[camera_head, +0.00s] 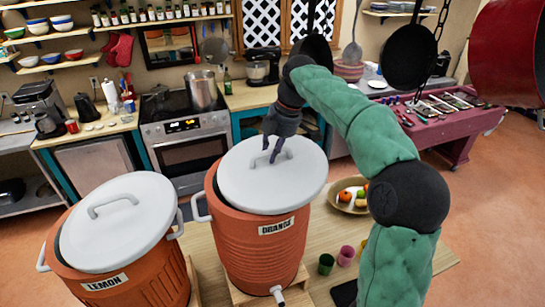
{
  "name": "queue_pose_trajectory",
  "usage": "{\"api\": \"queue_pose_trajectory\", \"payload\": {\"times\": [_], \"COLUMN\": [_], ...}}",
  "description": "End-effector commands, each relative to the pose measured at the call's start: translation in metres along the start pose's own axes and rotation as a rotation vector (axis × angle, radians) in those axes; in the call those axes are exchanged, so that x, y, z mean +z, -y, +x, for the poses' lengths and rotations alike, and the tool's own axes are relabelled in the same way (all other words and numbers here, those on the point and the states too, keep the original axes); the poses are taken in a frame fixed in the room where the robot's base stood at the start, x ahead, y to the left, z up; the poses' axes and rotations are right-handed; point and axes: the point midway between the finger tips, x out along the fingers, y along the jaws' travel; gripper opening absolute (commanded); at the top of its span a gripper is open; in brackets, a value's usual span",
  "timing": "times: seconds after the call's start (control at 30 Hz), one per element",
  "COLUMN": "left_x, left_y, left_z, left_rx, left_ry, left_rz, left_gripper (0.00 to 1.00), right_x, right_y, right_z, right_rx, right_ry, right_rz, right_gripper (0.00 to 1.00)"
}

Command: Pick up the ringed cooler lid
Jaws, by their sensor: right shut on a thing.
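Two terracotta-coloured drink coolers stand side by side. The ringed one, labelled ORANGE (258,250), has horizontal rings around its body. Its round pale grey lid (295,190) is at the cooler's top; I cannot tell whether it is seated or slightly raised. My right gripper (275,156) comes down from above onto the middle of this lid and is shut on its handle, which the fingers mostly hide. The other cooler, labelled LEMON (120,290), has vertical ribs and a similar lid (118,222) with its handle free. My left gripper is not in view.
Both coolers stand on a wooden table (323,238). A fruit bowl (344,204), a green cup (326,264) and a pink cup (345,256) are to the right, near my right arm. A stove (188,140) with a steel pot (203,90) is behind. Dark pans hang at upper right.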

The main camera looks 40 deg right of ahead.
Motion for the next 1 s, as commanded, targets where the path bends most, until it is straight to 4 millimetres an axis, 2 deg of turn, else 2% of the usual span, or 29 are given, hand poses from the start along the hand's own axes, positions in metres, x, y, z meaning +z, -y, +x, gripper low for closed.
{"api": "queue_pose_trajectory", "payload": {"times": [0.17,0.27,0.57,0.6,0.8,1.0], "left_x": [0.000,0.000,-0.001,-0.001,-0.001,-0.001], "left_y": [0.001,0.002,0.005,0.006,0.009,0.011], "left_z": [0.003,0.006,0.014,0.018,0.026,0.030], "left_rx": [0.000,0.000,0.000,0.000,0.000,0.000], "left_ry": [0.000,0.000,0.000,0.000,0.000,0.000], "left_rz": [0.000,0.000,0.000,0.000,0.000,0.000], "left_gripper": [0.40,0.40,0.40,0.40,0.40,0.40], "right_x": [-0.004,-0.007,-0.007,-0.004,0.004,0.008], "right_y": [-0.003,-0.005,0.036,0.045,0.083,0.104], "right_z": [-0.013,-0.028,-0.100,-0.105,-0.131,-0.147], "right_rx": [0.007,0.007,0.008,0.009,0.006,0.003], "right_ry": [-0.001,-0.001,-0.002,-0.001,-0.001,-0.001], "right_rz": [-0.002,-0.002,0.000,0.000,0.000,0.000], "right_gripper": [0.00,0.00,0.00,0.00,0.00,0.00]}}
